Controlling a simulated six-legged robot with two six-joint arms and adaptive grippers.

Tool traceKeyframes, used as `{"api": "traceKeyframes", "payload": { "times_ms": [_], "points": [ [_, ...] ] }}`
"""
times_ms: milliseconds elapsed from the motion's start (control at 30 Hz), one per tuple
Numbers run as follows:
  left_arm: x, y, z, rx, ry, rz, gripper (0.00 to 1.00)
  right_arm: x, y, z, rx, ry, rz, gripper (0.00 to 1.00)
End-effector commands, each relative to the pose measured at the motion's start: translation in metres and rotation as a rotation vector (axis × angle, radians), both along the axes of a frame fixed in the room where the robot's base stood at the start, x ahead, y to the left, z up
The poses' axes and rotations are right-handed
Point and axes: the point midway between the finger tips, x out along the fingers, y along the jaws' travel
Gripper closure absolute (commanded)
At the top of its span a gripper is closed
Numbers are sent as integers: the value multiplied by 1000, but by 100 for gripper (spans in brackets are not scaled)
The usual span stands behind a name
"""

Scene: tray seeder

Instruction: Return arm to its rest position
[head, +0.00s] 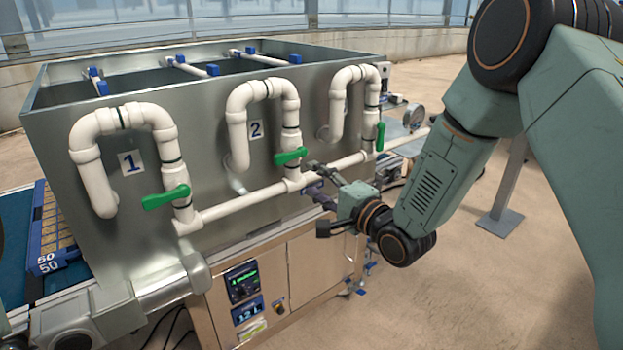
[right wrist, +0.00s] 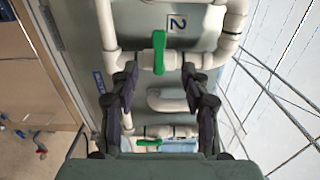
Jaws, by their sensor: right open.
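My right gripper (head: 318,194) is open and empty in front of the pipework, just below the valve with the green handle (head: 290,156) by label 2. In the right wrist view its two fingers (right wrist: 159,76) stand apart, with that green handle (right wrist: 158,52) beyond them, crosswise to its pipe. Contact with the pipe cannot be told. My right arm (head: 440,175) reaches in from the upper right. My left gripper is not in view.
A metal tank (head: 225,85) carries white pipes. The valve 1 handle (head: 165,197) lies crosswise; the third handle (head: 380,136) lies along its pipe. A control panel (head: 245,285) sits below. A blue seed tray (head: 48,245) is at left.

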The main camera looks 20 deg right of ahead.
Motion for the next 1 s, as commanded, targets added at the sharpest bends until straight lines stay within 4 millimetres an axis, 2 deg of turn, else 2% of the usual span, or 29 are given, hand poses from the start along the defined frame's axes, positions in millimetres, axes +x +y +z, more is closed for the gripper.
{"api": "traceKeyframes", "payload": {
  "times_ms": [167, 300, 367, 467, 567, 700, 767, 900, 967, 1000],
  "points": [
    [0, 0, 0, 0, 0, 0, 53, 0, 0, 0, -19, -6, 0, 53],
    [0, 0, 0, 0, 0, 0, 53, 0, -2, -9, -176, -19, -8, 53],
    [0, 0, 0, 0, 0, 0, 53, -3, -6, -21, -287, -6, -20, 53],
    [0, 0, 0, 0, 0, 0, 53, -15, -11, -49, -488, 50, -23, 53],
    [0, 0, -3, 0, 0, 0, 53, -37, -14, -89, -687, 135, 8, 53],
    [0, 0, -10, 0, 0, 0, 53, -90, -16, -162, -958, 296, 128, 53],
    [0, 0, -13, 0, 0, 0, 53, -117, -17, -192, -1050, 364, 195, 53],
    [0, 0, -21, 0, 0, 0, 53, -188, -19, -251, -1223, 517, 385, 53],
    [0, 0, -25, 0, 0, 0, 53, -222, -20, -273, -1279, 580, 475, 53],
    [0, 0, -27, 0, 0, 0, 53, -244, -21, -287, -1306, 623, 534, 53]
  ]
}}
